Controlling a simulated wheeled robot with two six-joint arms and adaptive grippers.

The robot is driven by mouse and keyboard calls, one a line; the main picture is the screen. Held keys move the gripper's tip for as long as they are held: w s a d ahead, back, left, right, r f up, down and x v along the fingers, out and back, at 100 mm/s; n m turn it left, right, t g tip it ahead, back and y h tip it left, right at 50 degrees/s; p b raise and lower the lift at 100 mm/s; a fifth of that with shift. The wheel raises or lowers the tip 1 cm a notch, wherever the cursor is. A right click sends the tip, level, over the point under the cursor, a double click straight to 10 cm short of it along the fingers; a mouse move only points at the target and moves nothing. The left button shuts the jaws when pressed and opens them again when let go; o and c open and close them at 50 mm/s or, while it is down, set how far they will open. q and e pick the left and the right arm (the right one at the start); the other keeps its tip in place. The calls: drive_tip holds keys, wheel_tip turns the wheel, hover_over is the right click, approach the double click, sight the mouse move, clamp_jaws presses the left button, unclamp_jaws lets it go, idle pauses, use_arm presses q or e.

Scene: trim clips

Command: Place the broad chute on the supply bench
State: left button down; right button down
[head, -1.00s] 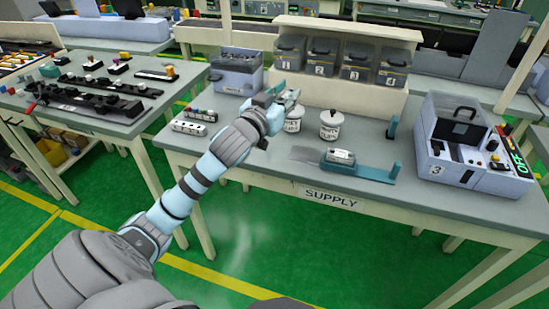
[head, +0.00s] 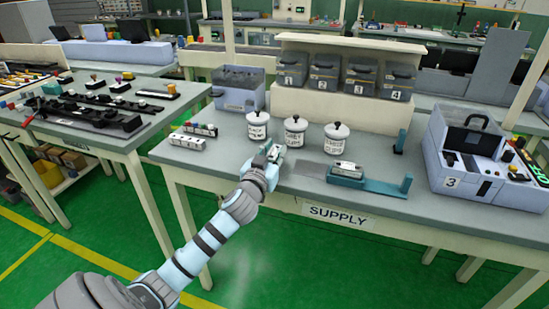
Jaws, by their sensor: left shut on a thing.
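My left gripper (head: 274,151) is over the front part of the supply bench (head: 440,208), left of the SUPPLY label. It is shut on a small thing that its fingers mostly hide. I cannot tell whether this is the broad chute, or whether it touches the bench top. On the bench right of the gripper, a teal fixture (head: 375,186) with an upright post at its right end holds a small pale block (head: 347,169). A flat grey plate (head: 312,170) lies at its left end. My right gripper is not in view.
Three lidded white canisters (head: 258,125), (head: 295,131), (head: 337,138) stand behind the gripper. Small pale blocks (head: 186,142) lie to its left. Numbered bins (head: 325,76) stand at the back, a grey case (head: 470,165) at the right. The left table (head: 135,140) is crowded.

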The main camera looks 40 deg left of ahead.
use_arm(q)
drive_tip(key=shift+f, duration=0.2)
drive_tip(key=c, duration=1.3)
unclamp_jaws()
